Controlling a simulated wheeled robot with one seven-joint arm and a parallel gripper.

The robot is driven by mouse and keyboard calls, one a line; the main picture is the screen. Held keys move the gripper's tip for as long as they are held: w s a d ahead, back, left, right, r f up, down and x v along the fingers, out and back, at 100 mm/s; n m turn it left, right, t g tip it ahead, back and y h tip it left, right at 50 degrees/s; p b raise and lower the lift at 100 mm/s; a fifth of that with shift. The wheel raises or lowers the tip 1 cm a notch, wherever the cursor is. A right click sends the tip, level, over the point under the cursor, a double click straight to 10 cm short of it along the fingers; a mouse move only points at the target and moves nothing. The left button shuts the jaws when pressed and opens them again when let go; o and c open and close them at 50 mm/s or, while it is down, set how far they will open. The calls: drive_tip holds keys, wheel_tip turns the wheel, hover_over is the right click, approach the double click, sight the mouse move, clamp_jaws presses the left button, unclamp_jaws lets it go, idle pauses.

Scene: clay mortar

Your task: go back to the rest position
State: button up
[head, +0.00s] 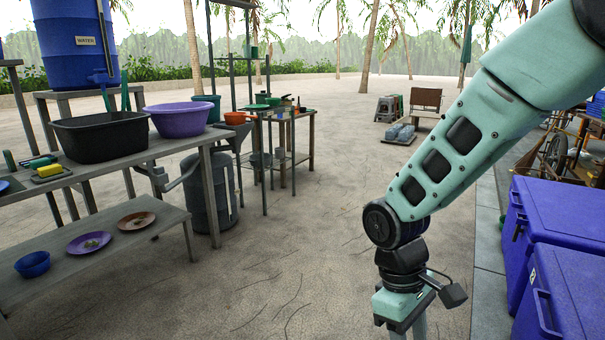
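My arm reaches down from the upper right of the head view, with its mint-green links in front of the open ground. My gripper (407,328) points down at the bottom edge of the picture, over the paved ground. Its fingers are cut off by the frame, so I cannot tell whether they are open or shut, or whether they hold anything. The gripper is apart from the tables and the blue boxes.
At left, a wooden table holds a black basin (102,137) and a purple basin (181,119); its lower shelf (150,232) carries plates and a bowl. A blue water barrel (75,42) stands behind. Blue boxes (560,215) stand at right. The middle ground is clear.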

drive_tip(key=s+a+r+t+y, duration=0.1)
drive_tip(key=s+r+t, duration=0.1)
drive_tip(key=s+r, duration=0.35)
drive_tip(key=s+a+r+t+y, duration=0.1)
drive_tip(key=s+a+r+y, duration=0.15)
drive_tip(key=s, duration=0.55)
wheel_tip(320, 180, up, 26)
drive_tip(key=m+p, duration=0.1)
drive_tip(key=p, duration=2.5)
drive_tip(key=shift+s+d+h, duration=0.2)
drive_tip(key=shift+d+h, duration=0.05)
drive_tip(key=shift+h, duration=0.2)
drive_tip(key=shift+f, duration=0.15)
